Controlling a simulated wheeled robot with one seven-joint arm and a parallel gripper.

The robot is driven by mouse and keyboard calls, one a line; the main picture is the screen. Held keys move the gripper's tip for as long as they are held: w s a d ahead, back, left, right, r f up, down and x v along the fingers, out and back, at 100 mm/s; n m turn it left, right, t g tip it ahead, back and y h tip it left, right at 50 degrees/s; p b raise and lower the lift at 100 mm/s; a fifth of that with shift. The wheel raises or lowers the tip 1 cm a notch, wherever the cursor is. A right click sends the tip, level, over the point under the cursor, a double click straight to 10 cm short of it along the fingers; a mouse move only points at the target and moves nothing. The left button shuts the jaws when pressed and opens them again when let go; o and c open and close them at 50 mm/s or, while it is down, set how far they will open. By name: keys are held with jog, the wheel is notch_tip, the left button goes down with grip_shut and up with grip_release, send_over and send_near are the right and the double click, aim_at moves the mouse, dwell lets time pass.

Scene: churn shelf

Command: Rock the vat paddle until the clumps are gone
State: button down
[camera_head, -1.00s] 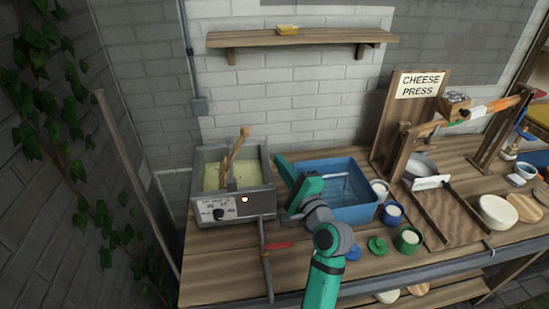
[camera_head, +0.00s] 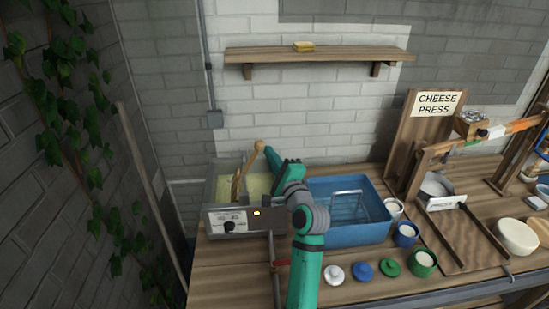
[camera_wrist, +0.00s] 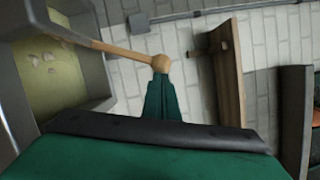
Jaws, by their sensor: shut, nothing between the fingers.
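The grey vat (camera_head: 235,220) stands at the left end of the bench, with pale yellow liquid (camera_head: 225,182) inside. In the wrist view, several pale clumps (camera_wrist: 48,62) show in the liquid. The wooden paddle (camera_head: 238,186) stands in the vat, its handle leaning right and ending in a round knob (camera_head: 260,146). The knob (camera_wrist: 161,63) also shows in the wrist view, right at the tip of my gripper (camera_wrist: 162,80). My gripper (camera_head: 270,152) is shut, with nothing between its fingers, and appears to touch the knob or sit just beside it.
A blue basin (camera_head: 350,232) with a wire rack stands right of the vat. Small cups and coloured lids (camera_head: 362,270) lie in front of it. The cheese press (camera_head: 435,150) is further right. A wooden shelf (camera_head: 320,56) hangs above.

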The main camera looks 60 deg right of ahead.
dwell(0.3)
jog(key=shift+w+a+r+n+y, duration=0.3)
jog(key=shift+w+a+r+n, duration=0.2)
jog(key=shift+w+r+n, duration=0.4)
jog(key=w+a+r+n+g+y, duration=0.1)
jog(key=w+a+n+g, duration=0.2)
jog(key=w+a+n, duration=0.2)
jog(key=shift+w+a+r+n, duration=0.15)
jog(key=shift+w+a+n, duration=0.2)
jog(key=shift+w+n, duration=1.1)
jog(key=shift+s, duration=0.1)
